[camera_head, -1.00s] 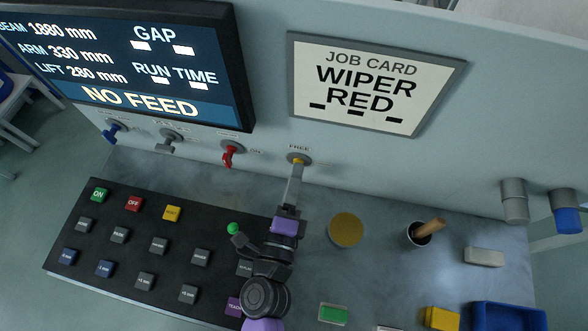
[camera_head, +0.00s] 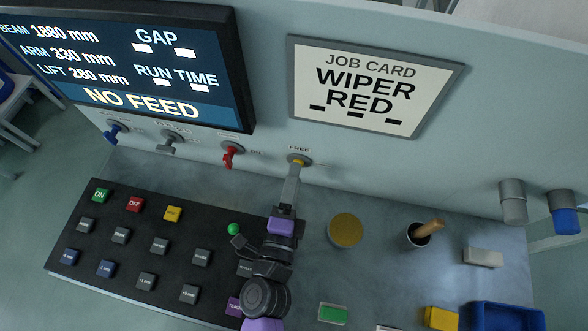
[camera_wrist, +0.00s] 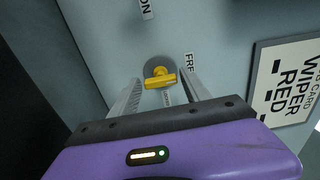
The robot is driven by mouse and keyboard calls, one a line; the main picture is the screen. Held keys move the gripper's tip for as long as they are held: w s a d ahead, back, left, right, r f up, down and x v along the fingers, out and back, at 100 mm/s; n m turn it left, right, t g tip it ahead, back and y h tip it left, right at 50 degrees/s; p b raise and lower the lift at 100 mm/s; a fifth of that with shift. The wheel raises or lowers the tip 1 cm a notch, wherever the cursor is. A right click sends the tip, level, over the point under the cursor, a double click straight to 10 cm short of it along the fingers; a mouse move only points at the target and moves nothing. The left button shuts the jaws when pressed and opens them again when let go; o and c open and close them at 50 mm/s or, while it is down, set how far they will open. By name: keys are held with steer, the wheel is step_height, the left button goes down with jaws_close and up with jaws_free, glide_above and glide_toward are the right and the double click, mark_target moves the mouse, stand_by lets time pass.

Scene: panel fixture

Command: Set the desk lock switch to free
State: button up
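The desk lock switch is a yellow handle (camera_wrist: 160,80) on a round grey base on the panel, also visible in the head view (camera_head: 299,162). In the wrist view its bar lies nearly level across the picture, its right end toward the partly hidden FREE label (camera_wrist: 188,62). A second small label (camera_wrist: 167,98) below the handle is too small to read. My gripper (camera_wrist: 160,84) is at the switch, one finger on each side of the handle, with a visible gap at each side. In the head view my gripper (camera_head: 293,177) partly covers the switch.
A red switch (camera_head: 229,157) sits left of the yellow one, with grey and blue switches further left. The job card (camera_head: 372,85) is above right. A black keypad (camera_head: 60,262) lies left of my arm. A round yellow disc (camera_head: 346,230) and a cup (camera_head: 419,236) stand right.

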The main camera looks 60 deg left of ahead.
steer(key=shift+o, duration=0.5)
steer(key=b+v, duration=0.3)
steer(key=v, duration=0.4)
steer(key=shift+f, duration=0.1)
steer(key=shift+s+d, duration=0.25)
steer(key=shift+d, duration=0.1)
